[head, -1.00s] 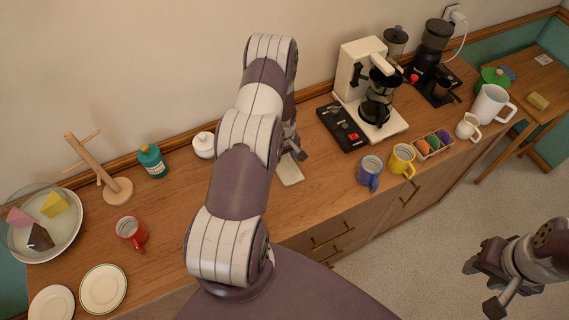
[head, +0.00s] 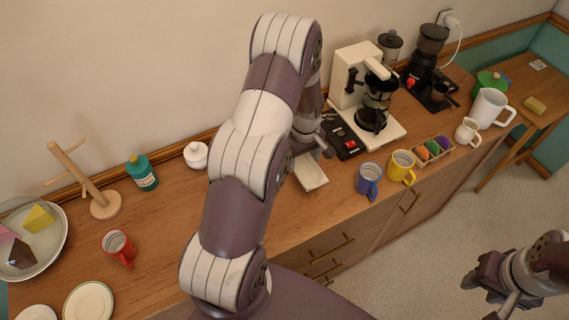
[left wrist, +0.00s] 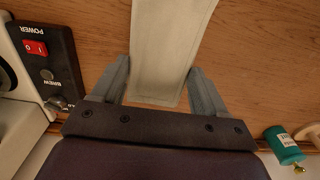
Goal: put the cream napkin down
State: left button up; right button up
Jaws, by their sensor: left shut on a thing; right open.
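The cream napkin (head: 311,174) is a flat, pale folded strip over the wooden counter, left of the blue mug. My left gripper (head: 312,148) is shut on one end of it, partly hidden behind my own arm. In the left wrist view the napkin (left wrist: 170,40) runs out from between the two grey fingers (left wrist: 160,88), with wood behind it. I cannot tell whether its free end touches the counter. My right gripper (head: 481,292) is open and empty, out over the floor at the lower right.
The coffee maker (head: 352,78) and its black switch panel (head: 347,144) stand close behind and right. The blue mug (head: 368,181) and yellow mug (head: 401,167) stand right. A white lidded pot (head: 196,155), teal bottle (head: 142,172) and red mug (head: 117,246) stand left. Counter (head: 300,215) in front is bare.

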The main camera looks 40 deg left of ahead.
aim_at(317, 166)
pick_arm(q)
jog(key=shift+w+d+r+b, duration=0.25)
jog(key=shift+d+r, duration=0.4)
jog(key=shift+d, duration=0.35)
jog(key=shift+w+d+r+b, duration=0.2)
jog(key=shift+d+r, duration=0.4)
jog(key=shift+d, duration=0.35)
